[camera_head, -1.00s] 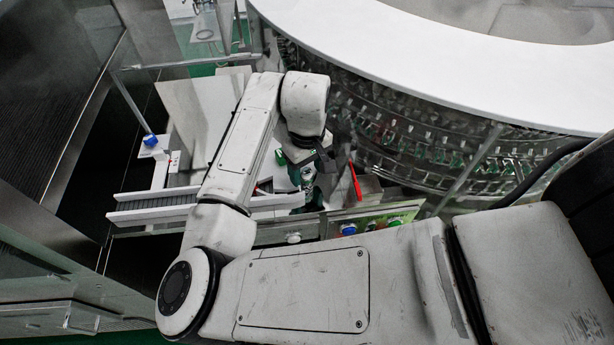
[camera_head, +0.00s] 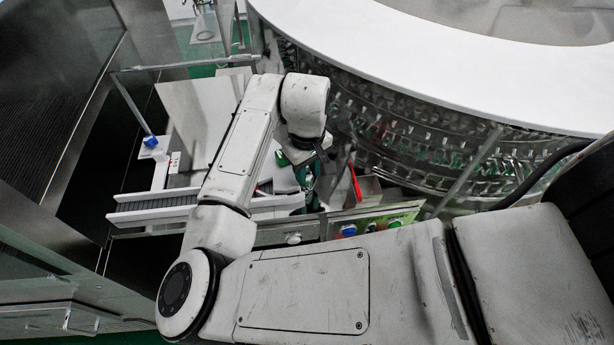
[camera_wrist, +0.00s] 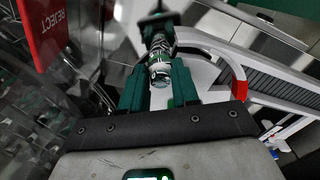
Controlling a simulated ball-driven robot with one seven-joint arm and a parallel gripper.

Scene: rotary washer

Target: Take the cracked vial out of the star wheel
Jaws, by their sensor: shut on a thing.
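My gripper (camera_wrist: 160,76) has two green fingers, shut on a small glass vial (camera_wrist: 159,62) that stands between their tips in the wrist view. The vial has a pale, shiny near end. A crack cannot be made out at this size. A dark, blurred part (camera_wrist: 154,22) lies just beyond the vial; I cannot tell whether it is the star wheel or whether the vial touches it. In the head view my gripper (camera_head: 306,180) is small and partly hidden below my wrist, beside the round washer (camera_head: 450,160), and the vial cannot be made out there.
A red REJECT sign (camera_wrist: 44,32) stands close on the left in the wrist view. A white curved guide with a red end (camera_wrist: 240,88) is close on the right, by a ribbed conveyor (camera_wrist: 275,80). A button panel (camera_head: 365,225) lies in front of the washer.

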